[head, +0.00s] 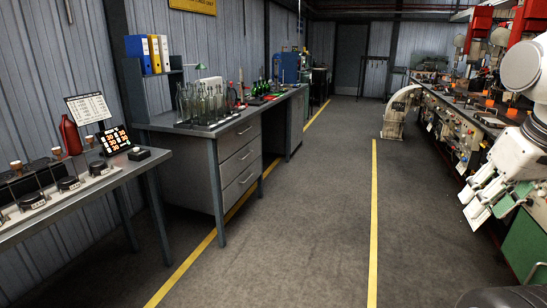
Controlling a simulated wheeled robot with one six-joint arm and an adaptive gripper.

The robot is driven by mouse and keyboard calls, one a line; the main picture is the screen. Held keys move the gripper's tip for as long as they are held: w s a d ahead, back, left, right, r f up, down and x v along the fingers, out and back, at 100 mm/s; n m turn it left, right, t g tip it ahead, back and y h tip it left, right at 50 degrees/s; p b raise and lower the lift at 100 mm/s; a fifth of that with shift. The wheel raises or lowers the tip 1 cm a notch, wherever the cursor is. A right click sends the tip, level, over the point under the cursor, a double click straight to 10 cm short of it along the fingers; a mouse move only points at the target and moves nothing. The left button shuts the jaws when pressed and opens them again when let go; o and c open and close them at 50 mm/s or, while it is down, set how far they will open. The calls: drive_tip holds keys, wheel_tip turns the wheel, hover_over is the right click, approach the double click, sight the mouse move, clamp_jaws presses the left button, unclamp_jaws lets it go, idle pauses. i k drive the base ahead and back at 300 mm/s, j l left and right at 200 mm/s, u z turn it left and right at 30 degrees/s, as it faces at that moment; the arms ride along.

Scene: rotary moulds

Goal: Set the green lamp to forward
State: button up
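A small green desk lamp (199,66) shows on the grey workbench at the left, by the shelf with the binders. It is small, and how its head is set is hard to tell from here. My white arm comes in at the right edge. My gripper (478,203) hangs at the lower right, in front of the right-hand bench and far from the lamp. Pale finger-like parts show at its end, but their opening is unclear. I see nothing held in it.
Glass bottles (200,104) crowd the grey workbench (230,140). A nearer table (100,185) at the left holds dark devices and a lit number display (114,140). A beige machine (398,112) stands by the right-hand bench. The floor between the yellow lines is clear.

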sight(200, 66)
drive_tip(key=i+l+z, duration=0.1)
drive_tip(key=i+z, duration=0.15)
drive_tip(key=i, duration=0.7)
drive_tip(key=i+z, duration=0.25)
drive_tip(key=i, duration=0.65)
drive_tip(key=i+u, duration=0.2)
drive_tip(key=i, duration=0.55)
drive_tip(key=i+u, duration=0.2)
drive_tip(key=i, duration=0.5)
drive_tip(key=i+l+u, duration=0.15)
drive_tip(key=i, duration=0.6)
drive_tip(key=i+z, duration=0.15)
drive_tip(key=i, duration=1.1)
drive_tip(key=i+u, duration=0.35)
drive_tip(key=i+l+u, duration=0.1)
drive_tip(key=i+u, duration=0.25)
drive_tip(key=k, duration=0.05)
